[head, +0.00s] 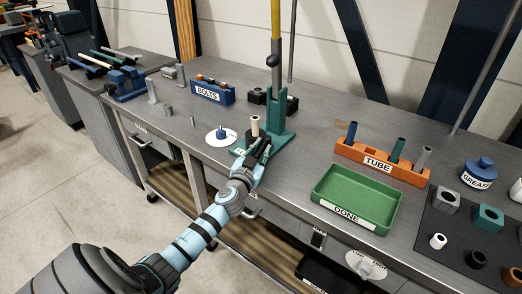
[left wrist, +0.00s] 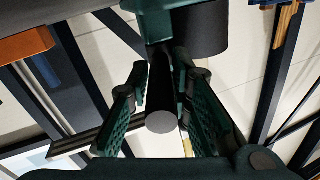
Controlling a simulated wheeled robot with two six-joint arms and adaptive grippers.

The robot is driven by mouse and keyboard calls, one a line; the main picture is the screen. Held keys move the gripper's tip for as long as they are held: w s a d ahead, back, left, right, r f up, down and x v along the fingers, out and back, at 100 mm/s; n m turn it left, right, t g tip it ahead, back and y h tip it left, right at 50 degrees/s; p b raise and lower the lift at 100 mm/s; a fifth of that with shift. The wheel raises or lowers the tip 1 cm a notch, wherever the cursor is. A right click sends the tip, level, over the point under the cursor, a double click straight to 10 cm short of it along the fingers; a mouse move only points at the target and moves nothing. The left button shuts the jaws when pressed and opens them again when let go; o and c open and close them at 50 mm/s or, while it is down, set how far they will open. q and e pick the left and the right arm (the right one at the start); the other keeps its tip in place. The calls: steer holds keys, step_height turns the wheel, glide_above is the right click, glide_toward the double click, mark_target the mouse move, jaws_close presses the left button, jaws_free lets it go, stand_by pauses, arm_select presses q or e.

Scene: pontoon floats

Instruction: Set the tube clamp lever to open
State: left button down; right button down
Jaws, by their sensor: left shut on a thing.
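The green clamp fixture (head: 279,117) stands on the grey bench, with a flat base and a tall upright. A cream cylinder (head: 255,126) stands at its front. My left gripper (head: 263,147) is at the front edge of the fixture's base, low beside the cream cylinder. In the left wrist view, my left gripper's fingers (left wrist: 162,95) are on both sides of a dark round bar (left wrist: 161,121), which appears to be the lever, and are shut on it. In the head view the gripper hides the bar, so its setting cannot be told. My right gripper is out of view.
A white disc with a blue piece (head: 222,134) lies left of the fixture. The blue bolts rack (head: 213,93) is behind it. The orange tube rack (head: 381,162) and green done tray (head: 357,197) are to the right. A yellow post (head: 276,40) rises behind the fixture.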

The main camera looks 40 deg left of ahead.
arm_select(q)
steer(key=y+b, duration=0.1)
steer(key=d+n+g+y+b, duration=0.1)
steer(key=n+y+b, duration=0.1)
steer(key=shift+w+d+f+y+b, duration=0.15)
steer(key=shift+w+f+y+b, duration=0.15)
steer(key=shift+w+b, duration=0.05)
steer(key=shift+d+r+n+g+y+b, duration=0.15)
steer(key=shift+n+g+y+b, duration=0.15)
steer(key=shift+n+g+y, duration=0.15)
steer(key=shift+r, duration=0.2)
steer(key=c, duration=1.4)
jaws_free()
steer(key=shift+c, duration=0.2)
steer(key=shift+s, duration=0.1)
steer(key=v, duration=1.1)
steer(key=shift+s+d, duration=0.15)
steer(key=shift+s, duration=0.2)
